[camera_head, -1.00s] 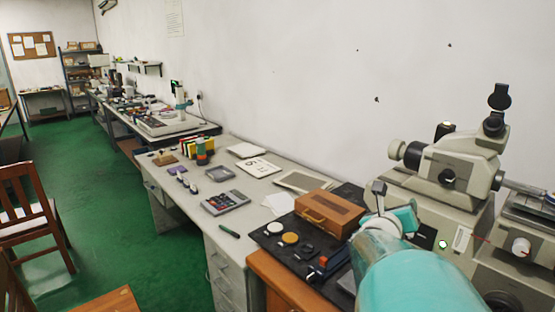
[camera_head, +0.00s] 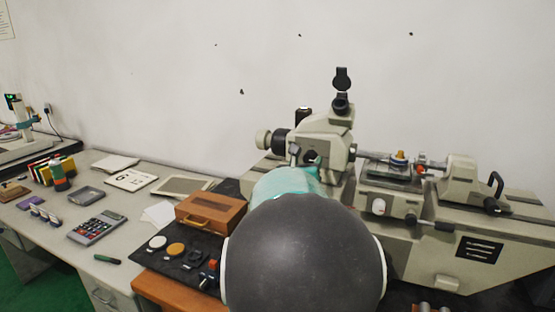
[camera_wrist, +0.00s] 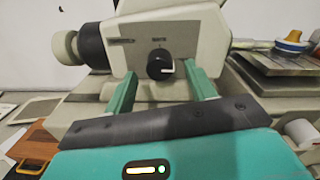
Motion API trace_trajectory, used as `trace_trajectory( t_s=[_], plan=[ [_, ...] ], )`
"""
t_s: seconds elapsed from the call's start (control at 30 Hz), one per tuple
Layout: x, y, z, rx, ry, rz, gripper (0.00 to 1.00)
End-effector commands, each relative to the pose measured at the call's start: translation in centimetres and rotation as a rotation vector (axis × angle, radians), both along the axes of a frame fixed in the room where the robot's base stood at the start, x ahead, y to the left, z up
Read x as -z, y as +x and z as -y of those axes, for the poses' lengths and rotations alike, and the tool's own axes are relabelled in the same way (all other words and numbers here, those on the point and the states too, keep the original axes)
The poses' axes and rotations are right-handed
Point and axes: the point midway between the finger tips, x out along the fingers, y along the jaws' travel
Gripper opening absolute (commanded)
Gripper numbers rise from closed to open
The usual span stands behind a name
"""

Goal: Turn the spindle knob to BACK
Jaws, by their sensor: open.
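The spindle knob (camera_wrist: 160,65) is a round black knob on the front of the pale grey machine head (camera_wrist: 185,40). A short white mark shows on its lower right part, and small lettering above it is too small to read. In the head view the knob (camera_head: 311,157) shows just beyond my gripper. My gripper (camera_wrist: 163,76) is open, with one teal finger to the left of the knob and one to the right. Gaps show between the knob and both fingers. I cannot tell how far the fingertips are from the machine face.
A machine bed with slides (camera_head: 470,225) runs to the right. A wooden case (camera_head: 208,213) and a black mat (camera_head: 150,262) with small discs lie left of my arm. A calculator (camera_head: 98,227) is on the grey bench. A yellow-topped part (camera_wrist: 292,40) sits right of the head.

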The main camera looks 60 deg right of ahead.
Motion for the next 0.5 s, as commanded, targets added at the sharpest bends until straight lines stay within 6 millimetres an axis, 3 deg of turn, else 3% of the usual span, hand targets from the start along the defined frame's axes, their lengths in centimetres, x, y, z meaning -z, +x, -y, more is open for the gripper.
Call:
trace_trajectory(
  t_s=[0.2,0.5],
  plan=[
    [0.1,0.5,2.8,0.001,0.001,0.0,0.55],
    [0.0,0.7,3.2,0.0,0.001,-0.001,0.55]
  ],
)
